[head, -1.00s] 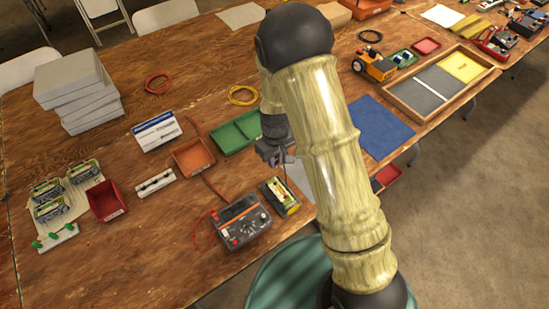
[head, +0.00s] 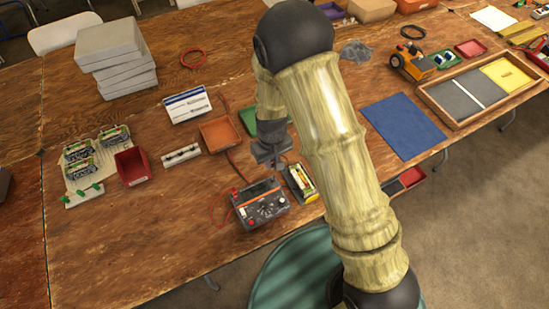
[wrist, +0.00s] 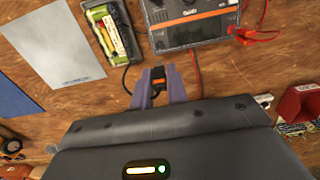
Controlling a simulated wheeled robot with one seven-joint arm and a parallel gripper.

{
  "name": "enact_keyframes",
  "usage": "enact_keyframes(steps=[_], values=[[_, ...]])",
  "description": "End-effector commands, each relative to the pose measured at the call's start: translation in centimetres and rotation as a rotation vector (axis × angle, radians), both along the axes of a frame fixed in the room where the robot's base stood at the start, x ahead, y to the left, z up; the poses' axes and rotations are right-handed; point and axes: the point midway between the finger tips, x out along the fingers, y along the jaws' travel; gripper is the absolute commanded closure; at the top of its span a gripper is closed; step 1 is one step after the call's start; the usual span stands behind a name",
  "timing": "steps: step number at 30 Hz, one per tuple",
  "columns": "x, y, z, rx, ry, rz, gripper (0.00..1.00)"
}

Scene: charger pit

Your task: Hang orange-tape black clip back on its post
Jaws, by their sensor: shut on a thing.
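My gripper (head: 270,158) is low over the table, just behind the grey charger (head: 260,203). In the wrist view its purple fingers (wrist: 158,84) are shut on a small black clip with orange tape (wrist: 158,82). A black lead runs from beside the fingers towards the charger (wrist: 190,25). The clip is too small to make out in the head view. A white strip with several short dark posts (head: 181,156) stands on the table left of my gripper, apart from it. I cannot tell which post belongs to the clip.
A green-and-yellow battery pack (head: 300,184) lies right of the charger. A second white strip with green pieces (head: 84,196) is far left.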

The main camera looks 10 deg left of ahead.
Motion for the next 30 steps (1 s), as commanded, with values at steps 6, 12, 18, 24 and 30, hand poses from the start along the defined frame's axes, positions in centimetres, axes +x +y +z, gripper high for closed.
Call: enact_keyframes(steps=[6, 12, 18, 24, 30], values=[[0.0, -0.1, 0.1, 0.0, 0.0, -0.001, 0.97], [0.0, -0.1, -0.4, 0.0, 0.0, -0.001, 0.97], [0.0, -0.1, -1.3, 0.0, 0.0, -0.001, 0.97], [0.0, -0.1, -2.3, 0.0, 0.0, -0.001, 0.97], [0.0, -0.1, -3.2, 0.0, 0.0, 0.0, 0.97]])
